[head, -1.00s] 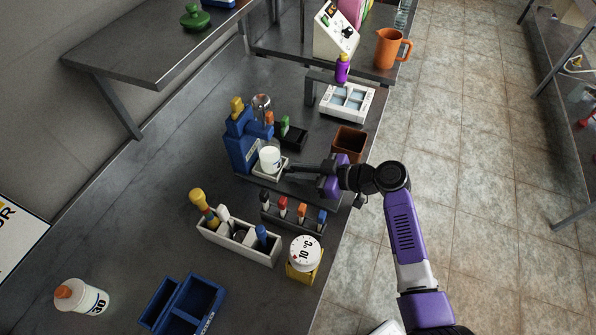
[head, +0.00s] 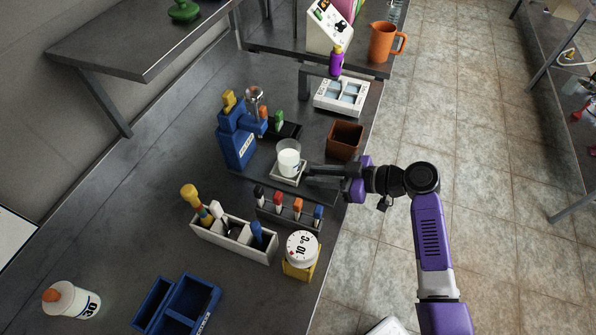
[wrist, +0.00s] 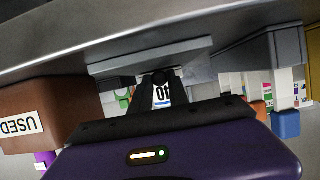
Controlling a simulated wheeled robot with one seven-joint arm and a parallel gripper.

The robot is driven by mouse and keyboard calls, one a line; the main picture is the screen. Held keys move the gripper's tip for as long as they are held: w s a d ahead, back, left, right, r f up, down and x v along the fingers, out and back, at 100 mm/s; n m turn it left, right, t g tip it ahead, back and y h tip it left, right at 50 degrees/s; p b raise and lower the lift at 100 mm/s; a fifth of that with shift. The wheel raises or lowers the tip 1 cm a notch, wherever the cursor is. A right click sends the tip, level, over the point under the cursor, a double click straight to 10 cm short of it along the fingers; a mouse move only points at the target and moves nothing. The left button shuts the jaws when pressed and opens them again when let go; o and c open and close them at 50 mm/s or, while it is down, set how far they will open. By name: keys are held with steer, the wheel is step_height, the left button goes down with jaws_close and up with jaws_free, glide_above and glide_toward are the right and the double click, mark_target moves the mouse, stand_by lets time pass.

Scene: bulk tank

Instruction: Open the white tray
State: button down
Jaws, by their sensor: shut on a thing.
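The white tray (head: 284,181) is a small shallow tray at the foot of the blue stand, drawn out to the right of it. A white-filled cup (head: 289,160) stands upright on it. My gripper (head: 309,172) reaches in from the right, low over the bench, and is shut on the tray's right-hand end. The fingers hide the exact contact. In the wrist view, which is upside down, the cup with a "10" mark (wrist: 163,94) shows just beyond my gripper (wrist: 160,78).
A blue stand (head: 237,150) is behind the tray. A brown bin (head: 345,140) stands close beyond my gripper. A rack of coloured-top pieces (head: 285,217) and a yellow-based dial (head: 300,250) are nearer. The aisle floor at right is free.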

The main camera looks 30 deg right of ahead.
steer(key=s+d, duration=0.1)
steer(key=s, duration=0.1)
steer(key=s+d, duration=0.2)
steer(key=shift+s+d+r+b, duration=0.1)
steer(key=shift+s+b, duration=0.05)
steer(key=shift+b, duration=0.2)
steer(key=c, duration=1.3)
jaws_free()
steer(key=shift+o, duration=0.2)
steer(key=b+v, duration=0.1)
steer(key=v, duration=0.6)
steer(key=shift+s+d, duration=0.2)
steer(key=shift+s, duration=0.15)
